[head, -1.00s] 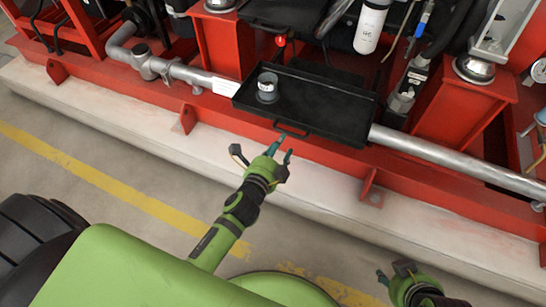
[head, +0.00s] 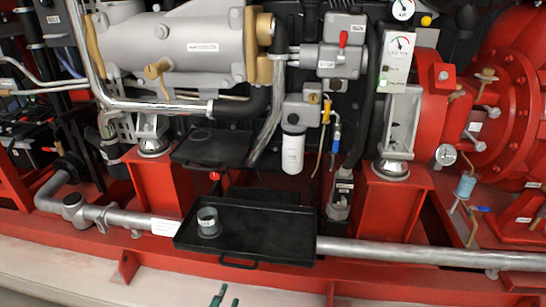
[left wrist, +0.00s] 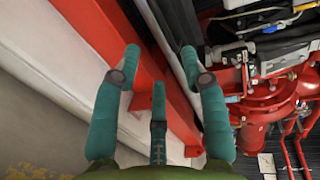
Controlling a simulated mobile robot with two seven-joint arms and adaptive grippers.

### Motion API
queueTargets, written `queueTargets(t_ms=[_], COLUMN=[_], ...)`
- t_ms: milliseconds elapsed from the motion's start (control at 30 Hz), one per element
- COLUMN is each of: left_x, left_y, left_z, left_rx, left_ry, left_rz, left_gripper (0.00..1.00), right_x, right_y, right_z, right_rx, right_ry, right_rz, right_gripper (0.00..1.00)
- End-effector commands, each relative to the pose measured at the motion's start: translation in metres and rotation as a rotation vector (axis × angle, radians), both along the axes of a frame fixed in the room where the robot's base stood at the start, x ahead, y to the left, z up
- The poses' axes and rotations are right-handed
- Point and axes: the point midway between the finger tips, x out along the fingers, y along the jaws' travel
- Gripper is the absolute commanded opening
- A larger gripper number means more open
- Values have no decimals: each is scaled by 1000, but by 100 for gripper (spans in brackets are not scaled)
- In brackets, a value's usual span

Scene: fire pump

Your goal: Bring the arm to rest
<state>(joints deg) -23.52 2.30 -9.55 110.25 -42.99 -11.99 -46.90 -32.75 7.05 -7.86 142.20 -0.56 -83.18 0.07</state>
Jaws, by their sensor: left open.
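My left gripper (head: 227,297) shows only as teal fingertips at the bottom edge of the head view, in front of the red base frame. The rest of my left arm is out of that view. In the left wrist view its teal fingers (left wrist: 161,62) are spread apart with nothing between them, so it is open and empty. Beyond them lie a red beam and a pale plinth. My right gripper is in neither current view.
A black tray (head: 270,233) holding a small grey cup (head: 208,221) sits on the red base frame (head: 200,275), above my left fingertips. A silver pipe (head: 430,253) runs right of it. A white filter (head: 293,152) hangs above. The pale plinth (head: 60,268) lies in front.

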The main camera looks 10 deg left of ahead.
Motion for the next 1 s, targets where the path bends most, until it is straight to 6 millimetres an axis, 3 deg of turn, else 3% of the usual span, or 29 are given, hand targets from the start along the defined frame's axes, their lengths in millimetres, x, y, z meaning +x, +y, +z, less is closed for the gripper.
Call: queueTargets(t_ms=[167, 367, 600, 933, 1000], left_x=[-11, -56, -105, -165, -164], left_y=[24, 48, 40, 19, 19], left_z=[-1, -14, -22, -18, -20], left_rx=[-193, -637, -930, -1134, -1132], left_ry=[95, 341, 562, 804, 819], left_rz=[148, 457, 675, 877, 893], left_gripper=[43, 43, 43, 43, 43], right_x=[0, 0, 0, 0, 2], right_y=[0, 0, 0, 0, 0], right_z=[0, 0, 0, 0, 0], right_rx=[0, 0, 0, 0, -2], right_ry=[-1, -1, 0, 0, 12], right_rz=[0, 0, 0, 0, 1], right_gripper=[48, 48, 48, 48, 48])
